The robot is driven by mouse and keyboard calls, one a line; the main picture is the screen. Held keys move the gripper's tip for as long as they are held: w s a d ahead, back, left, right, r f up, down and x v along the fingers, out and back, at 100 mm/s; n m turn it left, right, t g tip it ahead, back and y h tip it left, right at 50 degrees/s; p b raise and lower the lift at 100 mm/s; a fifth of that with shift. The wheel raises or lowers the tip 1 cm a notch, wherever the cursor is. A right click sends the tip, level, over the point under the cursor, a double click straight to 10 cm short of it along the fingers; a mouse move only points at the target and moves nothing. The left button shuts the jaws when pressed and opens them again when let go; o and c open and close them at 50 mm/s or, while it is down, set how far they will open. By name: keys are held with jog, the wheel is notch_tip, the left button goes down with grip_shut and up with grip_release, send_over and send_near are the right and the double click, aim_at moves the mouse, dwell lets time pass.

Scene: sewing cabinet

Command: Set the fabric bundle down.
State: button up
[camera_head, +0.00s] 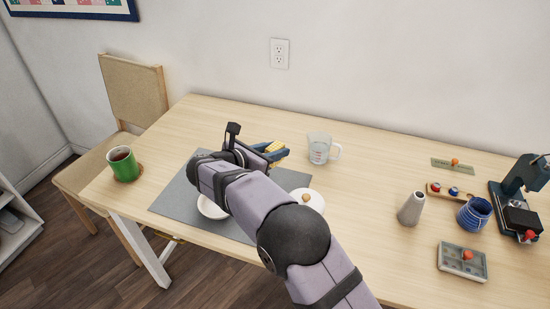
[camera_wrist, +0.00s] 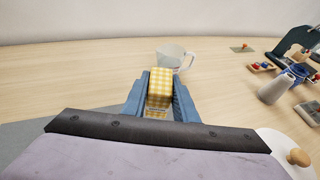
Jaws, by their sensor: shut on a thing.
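The fabric bundle (camera_wrist: 160,88) is a yellow and white checked block. In the wrist view it sits between the blue jaws of my gripper (camera_wrist: 158,108), which are shut on it. In the head view my gripper (camera_head: 272,152) is over the back edge of the grey mat, and a bit of the yellow bundle (camera_head: 274,147) shows between the jaws. My arm hides part of the mat and table there. I cannot tell whether the bundle touches the table.
A clear measuring cup (camera_head: 319,148) stands just right of the bundle. The grey mat (camera_head: 175,200) holds a white bowl (camera_head: 211,208) and a white lid (camera_head: 309,199) with a wooden knob. A green mug (camera_head: 123,163) is at left. A vase (camera_head: 411,208) and sewing things stand at right.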

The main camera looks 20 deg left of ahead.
aim_at(275, 146)
jog(key=shift+r, duration=0.6)
notch_tip(275, 146, up, 4)
jog(key=shift+r, duration=0.15)
jog(key=w+d+r+n+y+b, duration=0.1)
jog(key=w+d+n+y+b, duration=0.5)
jog(key=w+d, duration=0.6)
jog(key=s+d+f+n+g+y+b, duration=0.1)
jog(key=s+d+n+g+y+b, duration=0.25)
jog(key=s+d+n+y, duration=0.6)
jog(key=shift+s+d+f+m+t+h+b, duration=0.15)
jog(key=shift+s+f+m+b, duration=0.25)
jog(key=shift+f, duration=2.15)
jog(key=shift+s+f+m+h+b, duration=0.2)
jog(key=shift+s+f+m+b, duration=0.2)
jog(key=shift+f, duration=2.15)
jog(key=shift+s+d+f+m+t+h+b, duration=0.15)
jog(key=shift+s+f+m+b, duration=0.25)
jog(key=shift+f, duration=2.15)
jog(key=shift+f+b, duration=0.2)
jog(key=shift+b, duration=0.15)
